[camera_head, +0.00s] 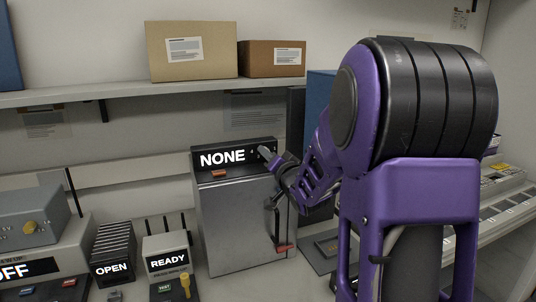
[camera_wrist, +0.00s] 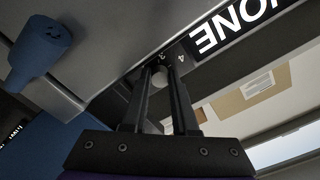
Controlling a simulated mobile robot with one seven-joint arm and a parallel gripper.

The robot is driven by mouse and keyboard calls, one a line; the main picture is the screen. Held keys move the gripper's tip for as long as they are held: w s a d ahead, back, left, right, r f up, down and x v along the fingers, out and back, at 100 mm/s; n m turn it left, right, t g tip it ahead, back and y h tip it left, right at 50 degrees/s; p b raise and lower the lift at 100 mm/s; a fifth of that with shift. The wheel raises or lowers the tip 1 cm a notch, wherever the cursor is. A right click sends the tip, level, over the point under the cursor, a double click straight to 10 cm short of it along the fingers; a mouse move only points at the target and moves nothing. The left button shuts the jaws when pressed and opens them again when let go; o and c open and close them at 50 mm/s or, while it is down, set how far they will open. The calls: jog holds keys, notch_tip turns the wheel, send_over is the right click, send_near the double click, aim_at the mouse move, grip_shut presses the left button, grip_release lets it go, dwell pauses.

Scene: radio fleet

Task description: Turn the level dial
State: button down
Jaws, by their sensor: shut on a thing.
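The grey metal unit (camera_head: 240,225) stands in the middle of the bench, with a black top panel whose display (camera_head: 222,157) reads NONE. The level dial (camera_wrist: 159,77) is a small pale round knob beside that display in the wrist view. The printed figures 3 and 4 show near it. My gripper (camera_wrist: 164,75) is shut on the knob, one finger on each side. In the head view my gripper (camera_head: 266,154) reaches the right end of the top panel, and it hides the dial there.
A black lever (camera_head: 271,210) and a red part (camera_head: 284,248) are on the unit's right front. A blue cylindrical part (camera_wrist: 40,42) shows in the wrist view. READY (camera_head: 167,262) and OPEN (camera_head: 112,265) devices stand left. Boxes (camera_head: 192,50) sit on the shelf above.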

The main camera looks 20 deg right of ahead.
jog(key=shift+r, duration=0.1)
jog(key=c, duration=0.7)
grip_release()
